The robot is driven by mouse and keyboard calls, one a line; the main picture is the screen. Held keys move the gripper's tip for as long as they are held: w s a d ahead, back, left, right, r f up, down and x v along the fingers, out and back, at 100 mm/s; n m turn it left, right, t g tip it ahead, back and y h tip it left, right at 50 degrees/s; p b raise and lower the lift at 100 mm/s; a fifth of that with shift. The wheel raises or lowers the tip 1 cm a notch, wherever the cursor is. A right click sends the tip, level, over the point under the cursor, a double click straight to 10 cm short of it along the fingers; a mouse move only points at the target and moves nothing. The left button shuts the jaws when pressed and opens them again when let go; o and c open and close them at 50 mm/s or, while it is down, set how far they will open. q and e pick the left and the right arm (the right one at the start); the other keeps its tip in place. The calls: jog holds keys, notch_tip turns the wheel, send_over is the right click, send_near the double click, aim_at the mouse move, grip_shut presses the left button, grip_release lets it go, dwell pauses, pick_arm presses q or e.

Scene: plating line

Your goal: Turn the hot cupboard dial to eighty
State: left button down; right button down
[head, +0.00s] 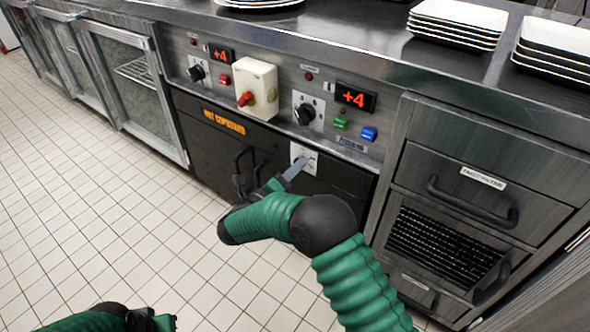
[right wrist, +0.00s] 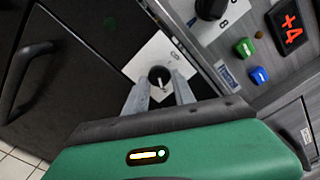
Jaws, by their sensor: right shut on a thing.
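The hot cupboard (head: 215,142) is the dark double-door unit under the counter, with an orange-lettered label. Its dial is a small black knob (right wrist: 158,75) on a white plate (head: 303,156) at the cupboard's upper right. My right gripper (head: 297,168) reaches up to this plate. In the right wrist view its two grey fingers stand on either side of the knob and are shut on it. A pale mark shows on the knob; the plate's figures are too small to read. My left gripper (head: 140,319) shows only in part at the bottom edge, away from the cupboard.
Above are two larger black dials (head: 304,113) (head: 197,73), a red knob on a cream box (head: 256,88), red displays (head: 356,97), and green (head: 341,124) and blue (head: 369,134) buttons. Drawers (head: 485,170) stand right. The tiled floor is clear.

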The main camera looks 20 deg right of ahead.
jog(key=c, duration=1.1)
grip_release()
jog(key=shift+w+a+f, duration=0.1)
jog(key=shift+f, duration=0.1)
jog(key=shift+r, duration=0.1)
jog(key=shift+a+r, duration=0.1)
jog(key=p+v, duration=0.6)
jog(key=v, duration=1)
jog(key=shift+s+a, duration=0.3)
